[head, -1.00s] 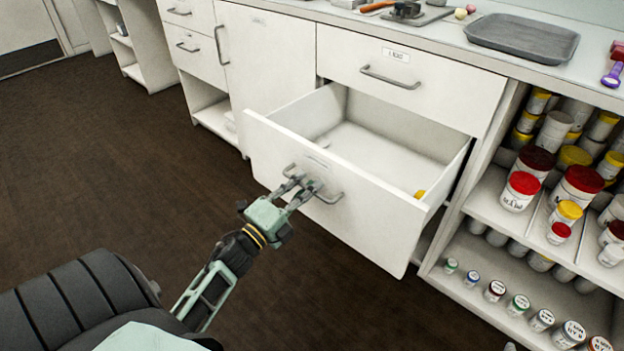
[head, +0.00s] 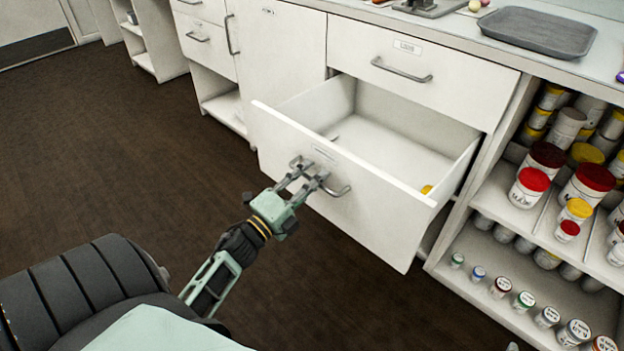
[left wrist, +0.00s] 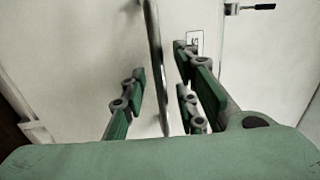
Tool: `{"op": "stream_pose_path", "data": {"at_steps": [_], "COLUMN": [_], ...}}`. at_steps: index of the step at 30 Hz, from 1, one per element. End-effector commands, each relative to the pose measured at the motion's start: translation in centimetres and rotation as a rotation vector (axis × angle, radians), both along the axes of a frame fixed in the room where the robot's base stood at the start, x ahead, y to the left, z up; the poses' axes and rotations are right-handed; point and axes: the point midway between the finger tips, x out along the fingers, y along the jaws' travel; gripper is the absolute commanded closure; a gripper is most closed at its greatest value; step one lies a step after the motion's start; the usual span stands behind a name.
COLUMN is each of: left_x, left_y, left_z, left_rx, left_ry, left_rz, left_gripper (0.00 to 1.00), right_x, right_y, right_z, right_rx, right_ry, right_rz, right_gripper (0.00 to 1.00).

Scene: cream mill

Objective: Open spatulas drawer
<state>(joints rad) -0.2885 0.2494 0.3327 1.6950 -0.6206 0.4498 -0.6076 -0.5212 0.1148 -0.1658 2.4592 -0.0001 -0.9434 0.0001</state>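A wide white drawer (head: 385,213) in the lower part of the cabinet is pulled well out. Its front has a small label (head: 324,154) too blurred to read and a grey bar handle (head: 343,191). My left gripper (head: 310,177) is at the left half of this handle. In the left wrist view the bar (left wrist: 156,60) runs between the fingers (left wrist: 160,95), which stand apart with gaps beside the bar. My right gripper does not show clearly.
A shut drawer (head: 420,75) with its own handle sits above. Open shelves with several jars (head: 530,187) are on the right. A grey tray (head: 540,32) lies on the counter. The dark floor (head: 110,150) at left and in front is clear.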

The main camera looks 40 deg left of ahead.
Motion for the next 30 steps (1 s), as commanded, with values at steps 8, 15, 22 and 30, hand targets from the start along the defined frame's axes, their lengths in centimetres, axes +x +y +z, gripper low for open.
{"op": "stream_pose_path", "data": {"at_steps": [8, 15, 22, 30], "left_x": [-3.1, -8.2, -11.2, -11.8], "left_y": [0.3, 0.7, 0.9, 0.9], "left_z": [-0.7, -1.7, -2.2, -2.3], "left_rx": [-0.002, -0.002, -0.001, 0.000], "left_ry": [0.004, 0.004, 0.001, 0.000], "left_rz": [0.002, 0.003, 0.002, 0.000], "left_gripper": [0.72, 0.72, 0.72, 0.72], "right_x": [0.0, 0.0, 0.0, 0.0], "right_y": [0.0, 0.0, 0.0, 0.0], "right_z": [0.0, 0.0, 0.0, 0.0], "right_rx": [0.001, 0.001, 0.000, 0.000], "right_ry": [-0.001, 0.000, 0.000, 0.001], "right_rz": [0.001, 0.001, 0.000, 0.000], "right_gripper": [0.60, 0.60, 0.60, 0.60]}}
